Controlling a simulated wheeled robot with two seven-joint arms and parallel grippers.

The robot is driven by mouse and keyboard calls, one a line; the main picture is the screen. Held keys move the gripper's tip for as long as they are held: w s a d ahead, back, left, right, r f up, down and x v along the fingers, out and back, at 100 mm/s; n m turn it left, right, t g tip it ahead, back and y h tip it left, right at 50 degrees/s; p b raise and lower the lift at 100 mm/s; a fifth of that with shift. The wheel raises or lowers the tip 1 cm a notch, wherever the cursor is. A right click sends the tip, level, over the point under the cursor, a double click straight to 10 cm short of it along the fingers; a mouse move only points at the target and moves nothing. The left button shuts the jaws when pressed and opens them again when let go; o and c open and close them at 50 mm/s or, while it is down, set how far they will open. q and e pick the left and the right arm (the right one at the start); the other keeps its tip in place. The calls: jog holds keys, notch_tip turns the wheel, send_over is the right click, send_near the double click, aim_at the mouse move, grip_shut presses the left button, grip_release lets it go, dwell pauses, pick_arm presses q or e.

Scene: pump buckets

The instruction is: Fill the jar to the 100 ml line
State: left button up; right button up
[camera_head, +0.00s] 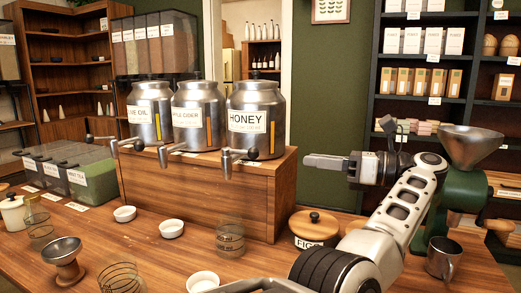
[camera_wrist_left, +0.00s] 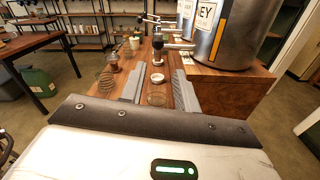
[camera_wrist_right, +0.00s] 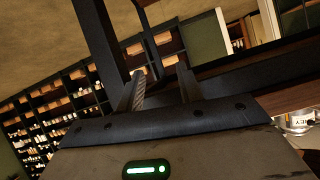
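A clear glass jar with dark graduation lines (camera_head: 230,238) stands on the wooden counter below and in front of the honey dispenser (camera_head: 256,112). It also shows between my fingers in the left wrist view (camera_wrist_left: 158,99). No liquid can be made out in it. The honey tap (camera_head: 227,165) sticks out toward the front above the jar. My left gripper (camera_head: 312,161) is open and empty, to the right of the dispenser and tap, fingers pointing left. My right gripper (camera_wrist_right: 163,88) is open and empty in its wrist view, away from the counter things; the head view does not show it.
Cider (camera_head: 198,120) and oil (camera_head: 150,115) dispensers stand left of the honey on a wooden stand (camera_head: 215,185). Other lined glasses (camera_head: 122,279) (camera_head: 40,228), white bowls (camera_head: 171,228) and a funnel (camera_head: 66,255) are at left. A lidded pot (camera_head: 313,230) and metal mug (camera_head: 443,258) are right.

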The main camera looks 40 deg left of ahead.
aim_at(248, 153)
pick_arm(q)
jog(key=x, duration=0.5)
jog(key=p+x, duration=0.1)
jog(key=x, duration=0.4)
jog(key=p+x, duration=0.1)
jog(key=x, duration=0.4)
jog(key=shift+s+a, duration=0.1)
jog(key=shift+s, duration=0.25)
grip_shut()
